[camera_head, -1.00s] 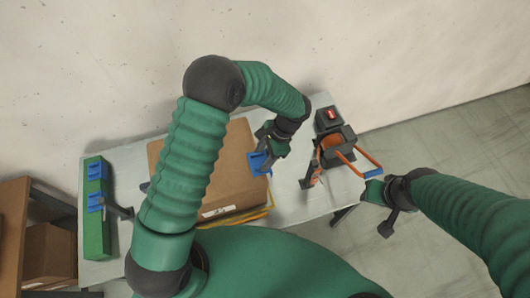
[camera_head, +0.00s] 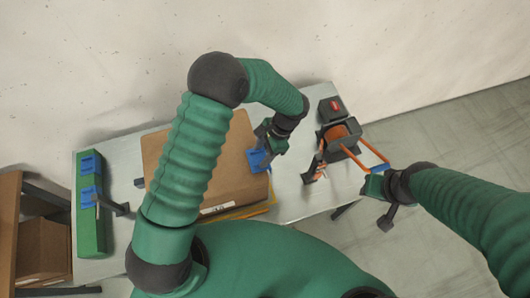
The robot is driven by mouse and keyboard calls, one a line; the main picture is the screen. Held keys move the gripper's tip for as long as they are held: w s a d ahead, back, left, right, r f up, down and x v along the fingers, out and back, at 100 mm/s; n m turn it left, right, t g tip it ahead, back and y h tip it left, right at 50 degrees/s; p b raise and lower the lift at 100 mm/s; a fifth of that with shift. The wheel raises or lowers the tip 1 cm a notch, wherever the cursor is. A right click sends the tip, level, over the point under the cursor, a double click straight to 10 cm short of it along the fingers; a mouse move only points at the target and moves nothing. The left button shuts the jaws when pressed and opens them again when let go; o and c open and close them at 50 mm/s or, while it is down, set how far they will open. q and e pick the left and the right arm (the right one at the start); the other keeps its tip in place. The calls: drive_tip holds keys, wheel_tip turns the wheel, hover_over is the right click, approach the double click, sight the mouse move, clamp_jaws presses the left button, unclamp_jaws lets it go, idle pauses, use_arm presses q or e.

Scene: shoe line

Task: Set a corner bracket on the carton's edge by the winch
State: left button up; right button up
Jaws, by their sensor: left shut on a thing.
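The brown carton (camera_head: 235,150) lies on the table, partly hidden behind my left arm. My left gripper (camera_head: 264,148) is shut on a blue corner bracket (camera_head: 258,160) at the carton's right edge, on the side facing the winch. I cannot tell whether the bracket touches the carton. The winch (camera_head: 338,136), dark with an orange drum and orange handle bars, stands to the right. My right gripper (camera_head: 377,188) is beside the blue grip (camera_head: 380,168) of the winch handle; its finger opening is unclear.
A green holder (camera_head: 91,231) with two blue brackets (camera_head: 90,163) lies at the table's left end. A brown shelf (camera_head: 10,215) with a box stands left of the table (camera_head: 290,195). Yellow-orange strips show below the carton's front edge. Bare tabletop lies between carton and winch.

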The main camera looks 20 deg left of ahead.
use_arm(q)
drive_tip(key=shift+s+a, duration=0.1)
drive_tip(key=shift+a, duration=0.45)
drive_tip(key=shift+s+a+r, duration=0.1)
drive_tip(key=shift+s+a, duration=0.15)
drive_tip(key=shift+d, duration=0.5)
drive_tip(key=shift+s+a, duration=0.1)
drive_tip(key=shift+a, duration=0.3)
drive_tip(key=shift+f, duration=0.25)
use_arm(e)
drive_tip(key=shift+s+a+r, duration=0.15)
drive_tip(key=shift+a, duration=0.45)
use_arm(q)
drive_tip(key=shift+d, duration=0.3)
use_arm(e)
drive_tip(key=shift+d, duration=0.35)
use_arm(q)
drive_tip(key=shift+a+f, duration=0.15)
drive_tip(key=shift+a, duration=0.15)
use_arm(e)
drive_tip(key=shift+a, duration=0.25)
